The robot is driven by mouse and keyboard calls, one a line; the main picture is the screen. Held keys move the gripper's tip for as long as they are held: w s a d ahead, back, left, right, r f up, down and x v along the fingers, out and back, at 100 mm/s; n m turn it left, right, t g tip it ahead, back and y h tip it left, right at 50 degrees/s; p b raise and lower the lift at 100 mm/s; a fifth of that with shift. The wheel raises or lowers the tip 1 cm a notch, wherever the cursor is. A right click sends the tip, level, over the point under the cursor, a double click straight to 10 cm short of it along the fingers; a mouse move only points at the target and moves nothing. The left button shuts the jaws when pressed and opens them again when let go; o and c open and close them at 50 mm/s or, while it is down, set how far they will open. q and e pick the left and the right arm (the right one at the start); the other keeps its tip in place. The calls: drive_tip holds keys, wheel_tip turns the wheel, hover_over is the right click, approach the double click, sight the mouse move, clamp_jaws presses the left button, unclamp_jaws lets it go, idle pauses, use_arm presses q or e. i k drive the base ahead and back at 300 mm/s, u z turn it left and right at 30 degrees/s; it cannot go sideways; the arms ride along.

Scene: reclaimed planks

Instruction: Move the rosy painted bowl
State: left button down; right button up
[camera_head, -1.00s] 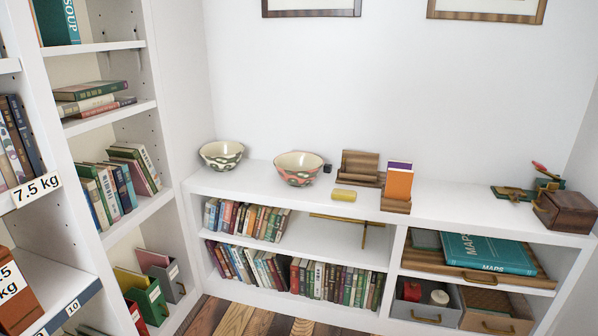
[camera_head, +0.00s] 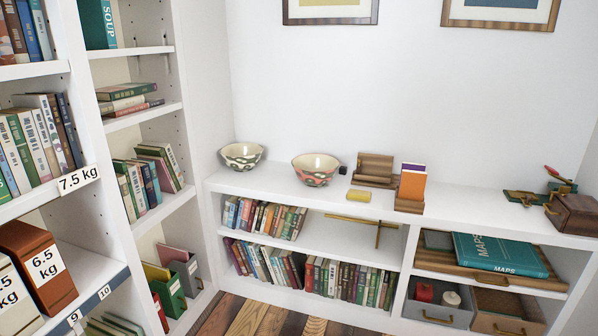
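The rosy painted bowl (camera_head: 316,170) stands upright on the white top of the low shelf unit (camera_head: 275,182), with a pink and pale pattern on its outside. A similar bowl with a dark green-grey pattern (camera_head: 241,156) stands to its left, apart from it. Neither of my grippers shows in the head view.
A small black block (camera_head: 343,170), a yellow block (camera_head: 358,196), a wooden stand (camera_head: 373,172) and a holder with orange and purple books (camera_head: 412,182) stand right of the bowl. A wooden box (camera_head: 573,214) is at far right. Tall shelves (camera_head: 150,122) line the left. Plank floor (camera_head: 245,318) is clear.

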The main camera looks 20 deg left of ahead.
sight(315, 170)
drive_tip(key=u, duration=1.3)
drive_tip(key=i, duration=1.5)
drive_tip(key=z, duration=0.75)
drive_tip(key=i, duration=1.05)
drive_tip(key=z, duration=0.95)
